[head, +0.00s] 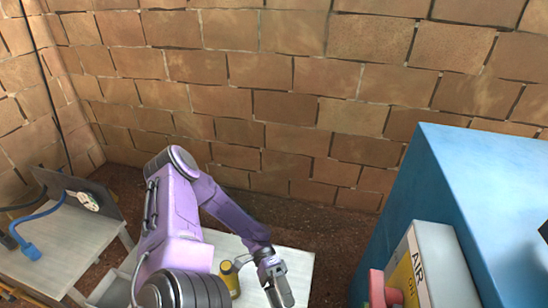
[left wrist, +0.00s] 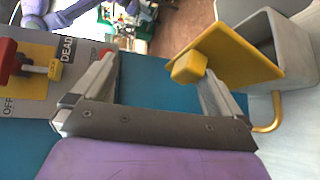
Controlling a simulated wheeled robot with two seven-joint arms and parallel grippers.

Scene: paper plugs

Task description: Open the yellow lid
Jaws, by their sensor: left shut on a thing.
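The yellow lid (left wrist: 238,52) shows in the left wrist view at upper right, as a tilted flat plate with a yellow knob (left wrist: 188,68) on its face. It lies across the mouth side of a grey box (left wrist: 287,48); how far it stands open I cannot tell. My left gripper (left wrist: 152,75) is shut on the lid's knob, which lies near the right finger, though the fingers look well apart. In the head view my left gripper (head: 277,284) hangs over the pale table at the bottom middle. My right gripper is not in view.
A blue cabinet (head: 480,180) with a grey panel (head: 440,265) and a red handle stands at the right. A pale table (head: 297,265) lies under my left gripper. A second table (head: 60,245) with a blue cable is at left. A brick wall closes the back.

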